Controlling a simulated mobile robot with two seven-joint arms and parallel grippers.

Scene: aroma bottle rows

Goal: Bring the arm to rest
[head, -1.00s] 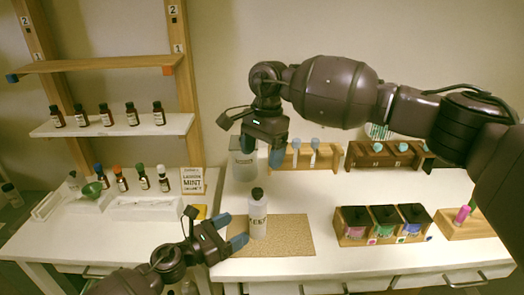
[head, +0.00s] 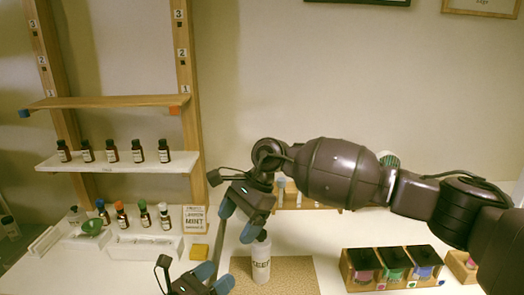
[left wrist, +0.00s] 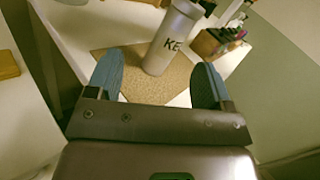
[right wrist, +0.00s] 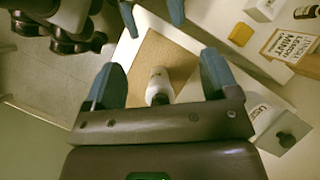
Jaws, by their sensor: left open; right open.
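My right gripper (head: 240,213) is open and empty above the table, just up and left of the white bottle marked "KEEP" (head: 261,262). My left gripper (head: 212,281) is open and empty at the lower edge of the head view, left of that bottle. The bottle stands on a tan mat (head: 298,272). In the left wrist view the bottle (left wrist: 171,38) stands beyond the open fingers, clear of them. In the right wrist view the bottle (right wrist: 159,86) shows from above between the open fingers, apart from them.
A wooden shelf rack (head: 120,162) with several brown bottles stands at the left. A box of coloured jars (head: 393,268) is at the right. A wooden test-tube rack (head: 310,202) is partly behind my right arm.

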